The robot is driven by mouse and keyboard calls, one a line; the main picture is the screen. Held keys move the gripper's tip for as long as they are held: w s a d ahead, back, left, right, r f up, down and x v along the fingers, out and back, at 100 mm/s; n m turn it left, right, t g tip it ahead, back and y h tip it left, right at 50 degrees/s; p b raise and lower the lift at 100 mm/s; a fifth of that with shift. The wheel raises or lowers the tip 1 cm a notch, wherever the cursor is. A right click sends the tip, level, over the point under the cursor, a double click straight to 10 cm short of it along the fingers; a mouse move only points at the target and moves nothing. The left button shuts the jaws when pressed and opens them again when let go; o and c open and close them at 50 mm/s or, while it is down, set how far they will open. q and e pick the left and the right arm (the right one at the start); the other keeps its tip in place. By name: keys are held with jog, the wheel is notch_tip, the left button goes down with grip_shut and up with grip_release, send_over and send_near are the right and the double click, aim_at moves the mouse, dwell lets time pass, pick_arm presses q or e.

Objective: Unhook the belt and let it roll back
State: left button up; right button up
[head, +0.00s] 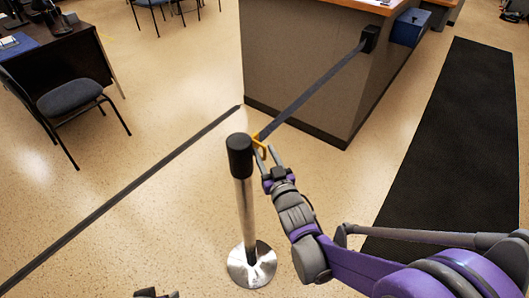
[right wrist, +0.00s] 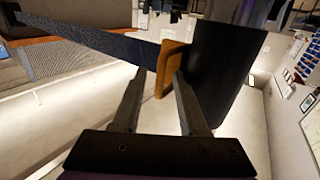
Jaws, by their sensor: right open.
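The dark belt (head: 312,91) stretches from a black wall unit (head: 370,38) on the counter's side to a post (head: 245,205) with a black head (head: 239,155). The belt's yellow end clip (head: 256,138) is at the post head. My right gripper (head: 266,152) is open at the clip. In the right wrist view the belt (right wrist: 95,45) runs in from the left to the clip (right wrist: 175,56), which lies between and just beyond the fingertips (right wrist: 160,72), beside the black post head (right wrist: 222,70). A dark part at the bottom edge seems to be my left gripper (head: 157,294), mostly cut off.
The counter (head: 300,75) stands behind the belt, with a blue box (head: 410,27) at its right. A black mat (head: 450,140) lies at right. A dark stripe (head: 125,192) crosses the floor. A chair (head: 70,97) and desk (head: 75,55) stand at left.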

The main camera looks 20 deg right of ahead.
jog(key=shift+w, duration=0.35)
grip_shut()
dwell(1.2)
